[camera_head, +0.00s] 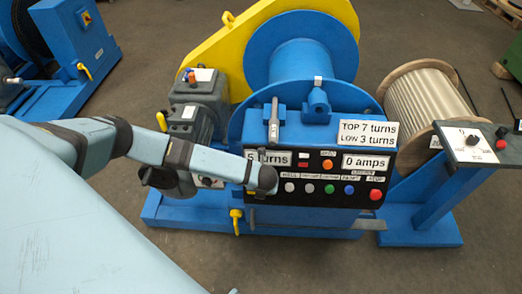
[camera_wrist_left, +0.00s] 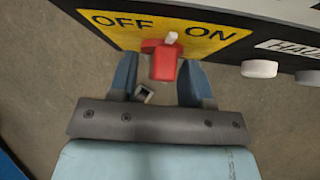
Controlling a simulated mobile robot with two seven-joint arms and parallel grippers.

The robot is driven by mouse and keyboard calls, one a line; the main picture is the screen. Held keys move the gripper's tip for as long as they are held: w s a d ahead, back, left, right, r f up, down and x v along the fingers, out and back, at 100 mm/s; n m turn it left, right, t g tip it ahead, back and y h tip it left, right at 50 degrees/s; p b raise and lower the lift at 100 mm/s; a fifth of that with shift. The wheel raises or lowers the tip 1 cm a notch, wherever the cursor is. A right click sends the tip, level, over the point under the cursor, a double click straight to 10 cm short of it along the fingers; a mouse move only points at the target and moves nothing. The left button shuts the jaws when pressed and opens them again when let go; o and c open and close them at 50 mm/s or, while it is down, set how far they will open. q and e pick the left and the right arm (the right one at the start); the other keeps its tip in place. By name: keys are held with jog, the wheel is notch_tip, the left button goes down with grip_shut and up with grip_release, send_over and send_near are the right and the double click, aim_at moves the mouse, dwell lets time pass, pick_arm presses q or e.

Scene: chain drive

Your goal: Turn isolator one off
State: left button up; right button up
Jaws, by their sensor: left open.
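The isolator's yellow plate (camera_wrist_left: 118,31), marked OFF at left and ON at right, shows at the top of the left wrist view. Its red handle (camera_wrist_left: 163,64) has a white pointer at its top that leans slightly toward ON. My left gripper (camera_wrist_left: 160,80) is open, with one blue finger on each side of the handle and gaps between. In the head view my left gripper (camera_head: 262,187) is at the left end of the black control panel and hides the isolator there. My right gripper is not in view.
The control panel (camera_head: 321,171) carries several buttons right of my gripper, with a red button (camera_head: 375,195) at its right end. A white button (camera_wrist_left: 259,69) is close to the right finger. A yellow padlock-like piece (camera_head: 236,214) hangs below. A separate pedestal (camera_head: 475,141) stands at right.

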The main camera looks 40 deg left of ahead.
pick_arm(q)
grip_shut()
